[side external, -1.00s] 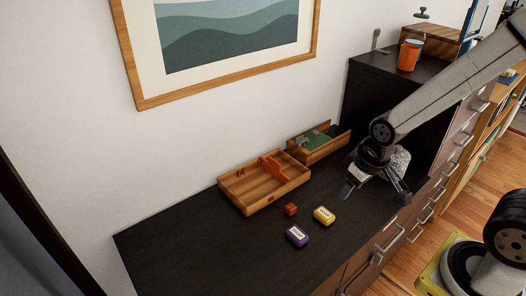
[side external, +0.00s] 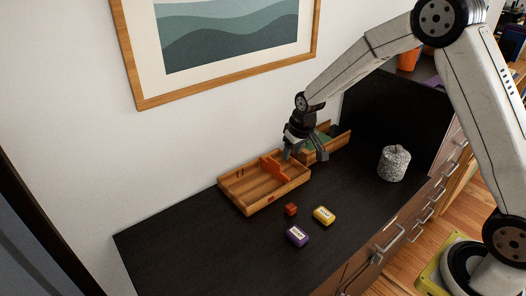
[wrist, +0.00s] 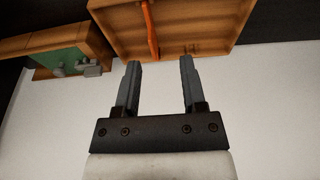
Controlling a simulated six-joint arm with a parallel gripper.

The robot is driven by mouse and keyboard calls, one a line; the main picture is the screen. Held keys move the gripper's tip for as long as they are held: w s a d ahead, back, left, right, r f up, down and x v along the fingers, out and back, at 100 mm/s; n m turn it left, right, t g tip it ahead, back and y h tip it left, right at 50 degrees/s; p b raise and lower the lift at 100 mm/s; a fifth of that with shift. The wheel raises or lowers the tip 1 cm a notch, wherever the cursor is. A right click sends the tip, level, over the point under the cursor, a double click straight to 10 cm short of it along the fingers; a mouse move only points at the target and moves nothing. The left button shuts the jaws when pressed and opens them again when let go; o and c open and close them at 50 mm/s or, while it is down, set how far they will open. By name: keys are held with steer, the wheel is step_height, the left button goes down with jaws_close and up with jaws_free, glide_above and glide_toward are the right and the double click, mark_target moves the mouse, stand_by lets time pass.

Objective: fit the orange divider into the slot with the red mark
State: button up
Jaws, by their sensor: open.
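The orange divider (side external: 270,166) is inside the wooden tray (side external: 236,201), towards its right end; I cannot tell whether it is seated in a slot. In the wrist view the divider (wrist: 150,28) is a thin orange strip running across the tray (wrist: 205,28). A small red mark (side external: 270,198) shows on the tray's near wall. My gripper (side external: 304,157) is open and empty, above the tray's right end and the neighbouring box. In the wrist view its fingers (wrist: 159,63) are apart, with the divider beyond them. The lower fingertip partly overlaps the tray's far corner in the side view.
A wooden box with a green lining (side external: 318,142) stands right of the tray. A speckled lidded jar (side external: 394,163) stands right. The desk's left front is clear.

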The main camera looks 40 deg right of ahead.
glide_above(273, 166)
steer(key=s, duration=0.2)
steer(key=f, duration=0.6)
steer(key=shift+d+f, duration=0.15)
steer(key=shift+d, duration=0.05)
steer(key=shift+w+f, duration=0.1)
steer(key=shift+x, duration=3.75)
jaws_close()
steer(key=shift+r, duration=0.2)
steer(key=shift+r, duration=3.25)
